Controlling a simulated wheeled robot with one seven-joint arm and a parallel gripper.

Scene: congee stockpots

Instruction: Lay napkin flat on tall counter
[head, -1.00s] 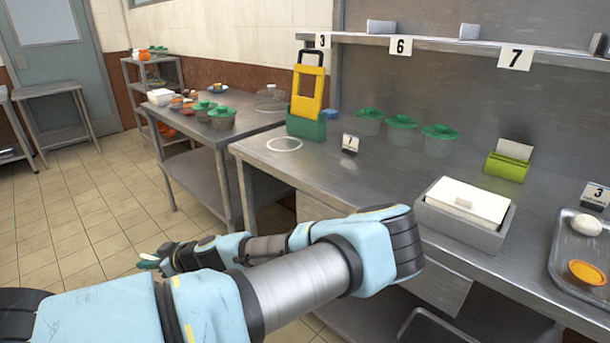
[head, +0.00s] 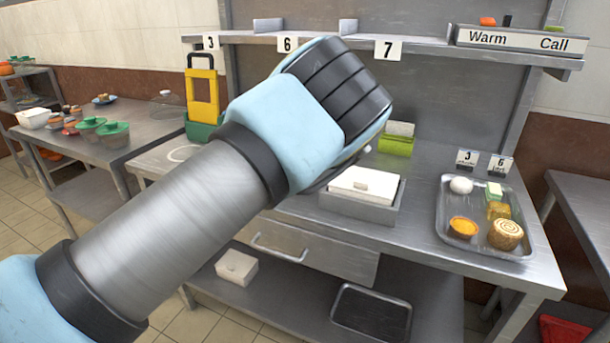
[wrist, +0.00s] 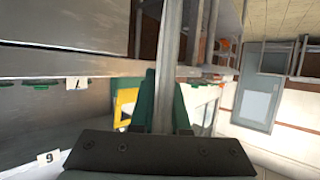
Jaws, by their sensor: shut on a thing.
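My gripper (wrist: 165,100) shows in the wrist view, its two green fingers shut on a thin grey strip (wrist: 175,50) seen edge-on. The strip may be the napkin, but I cannot tell for sure. In the head view my raised arm hides the gripper and whatever it holds. The steel counter (head: 420,262) with a shelf above it stands in front of me, partly behind my arm. A grey box (head: 362,208) with a white top (head: 365,184) sits on it, to the left of the tray.
A metal tray (head: 445,225) with several food items is at the counter's right. A green holder (head: 396,146) stands behind the box, and a yellow and green stand (head: 202,92) at the left. The shelf (head: 430,54) overhangs the back. A lower side table (head: 120,140) holds lidded pots.

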